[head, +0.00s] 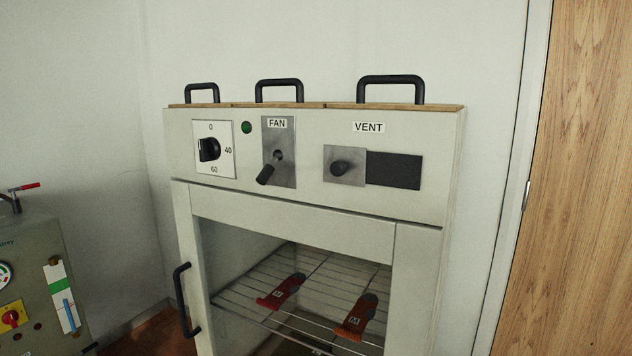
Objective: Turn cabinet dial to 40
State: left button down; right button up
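The cabinet dial (209,149) is a black knob on a white plate on the left of the cabinet's front panel. The plate reads 0 at the top, 40 at the right and 60 at the bottom. A small pale mark shows on the knob, but I cannot tell for sure which number it points at. The pale cabinet (310,210) stands against the wall in the head view. Neither of my grippers is in view, and nothing touches the dial.
Right of the dial are a green lamp (246,127), the FAN lever (267,173) tilted down and the VENT knob (342,167). Black handles rise from the top. A door handle (184,300) juts out below. A grey-green machine (30,250) stands left.

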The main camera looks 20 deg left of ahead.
aim_at(209, 147)
jog(key=u, duration=1.2)
